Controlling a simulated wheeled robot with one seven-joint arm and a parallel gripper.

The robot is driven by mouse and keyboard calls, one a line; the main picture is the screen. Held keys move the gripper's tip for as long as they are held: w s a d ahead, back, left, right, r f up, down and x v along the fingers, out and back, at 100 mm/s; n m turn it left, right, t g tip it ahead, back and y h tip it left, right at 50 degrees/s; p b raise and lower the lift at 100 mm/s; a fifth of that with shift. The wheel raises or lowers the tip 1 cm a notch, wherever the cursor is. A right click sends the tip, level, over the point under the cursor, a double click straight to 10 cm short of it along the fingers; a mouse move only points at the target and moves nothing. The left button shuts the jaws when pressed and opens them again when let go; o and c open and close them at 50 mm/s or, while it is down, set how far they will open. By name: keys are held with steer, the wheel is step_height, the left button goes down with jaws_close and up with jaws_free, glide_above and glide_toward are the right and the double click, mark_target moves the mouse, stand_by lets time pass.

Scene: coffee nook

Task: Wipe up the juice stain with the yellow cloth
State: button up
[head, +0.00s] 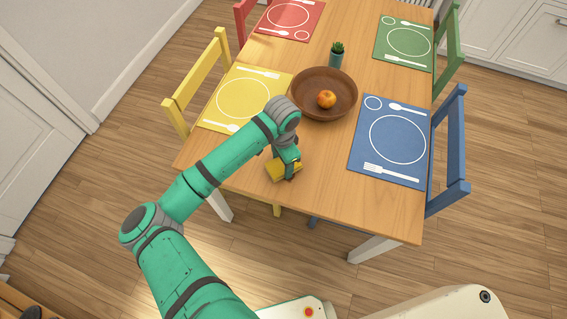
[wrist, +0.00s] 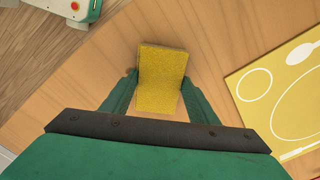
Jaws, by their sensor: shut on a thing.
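The yellow cloth (wrist: 160,82) is a folded, thick yellow pad between the two fingers of my gripper (wrist: 158,84) in the wrist view. My gripper is shut on it. In the head view my gripper (head: 290,172) points down near the front edge of the wooden table (head: 325,202), and the cloth (head: 277,171) shows at its fingers. I cannot tell whether the cloth touches the tabletop. No juice stain is visible in either view; the cloth and my arm hide part of the table.
A brown bowl (head: 345,109) with an orange fruit (head: 326,99) stands beyond my gripper, with a small potted plant (head: 337,55) behind it. A yellow placemat (head: 222,113) lies left and a blue placemat (head: 365,165) right. Coloured chairs stand around the table.

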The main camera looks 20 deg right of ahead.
mark_target(296, 169)
steer(key=shift+w+a, duration=0.45)
steer(key=shift+a, duration=0.25)
steer(key=shift+w+a, duration=0.45)
steer(key=shift+a, duration=0.2)
steer(key=shift+s+d, duration=0.55)
steer(key=shift+d, duration=0.3)
steer(key=shift+s+d, duration=0.55)
steer(key=shift+d, duration=0.3)
steer(key=shift+s+d+f, duration=0.1)
steer(key=shift+s+d, duration=0.45)
steer(key=shift+d, duration=0.25)
steer(key=shift+s+d, duration=0.55)
steer(key=shift+d, duration=0.2)
steer(key=shift+r, duration=3.05)
